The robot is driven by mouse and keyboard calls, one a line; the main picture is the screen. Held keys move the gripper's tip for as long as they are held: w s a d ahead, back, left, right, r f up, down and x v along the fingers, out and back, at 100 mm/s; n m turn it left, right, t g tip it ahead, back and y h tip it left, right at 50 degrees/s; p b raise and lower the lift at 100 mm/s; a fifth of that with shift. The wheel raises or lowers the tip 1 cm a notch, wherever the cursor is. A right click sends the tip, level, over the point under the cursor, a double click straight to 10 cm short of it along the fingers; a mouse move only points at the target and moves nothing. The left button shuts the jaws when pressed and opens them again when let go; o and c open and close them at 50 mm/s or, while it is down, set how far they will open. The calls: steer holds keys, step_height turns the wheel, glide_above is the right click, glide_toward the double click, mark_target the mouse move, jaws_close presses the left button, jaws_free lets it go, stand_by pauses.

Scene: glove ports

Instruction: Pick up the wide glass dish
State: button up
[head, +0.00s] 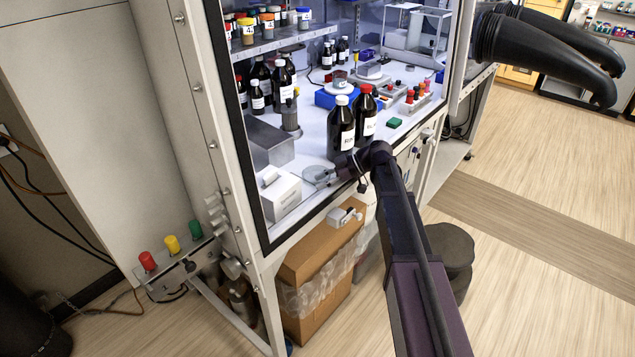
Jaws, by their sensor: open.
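The wide glass dish (315,173) is a shallow, clear, round dish. It lies on the white floor of the glove box near the front edge, between the white box and the dark bottles. My arm comes up from the lower right and bends left at the opening. My gripper (327,179) is open at the right side of the dish and overlaps its edge in the head view. I cannot tell whether the fingers touch the dish or are around its rim. Part of the dish is hidden by the gripper.
Two tall dark bottles, one white-capped (341,128) and one red-capped (366,115), stand close behind my wrist. A white box (280,194) and a grey metal bin (270,143) stand left of the dish. The box's frame (213,120) borders the left side.

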steer(key=shift+a+f, duration=0.2)
steer(key=shift+a, duration=0.15)
stand_by(0.3)
jaws_close()
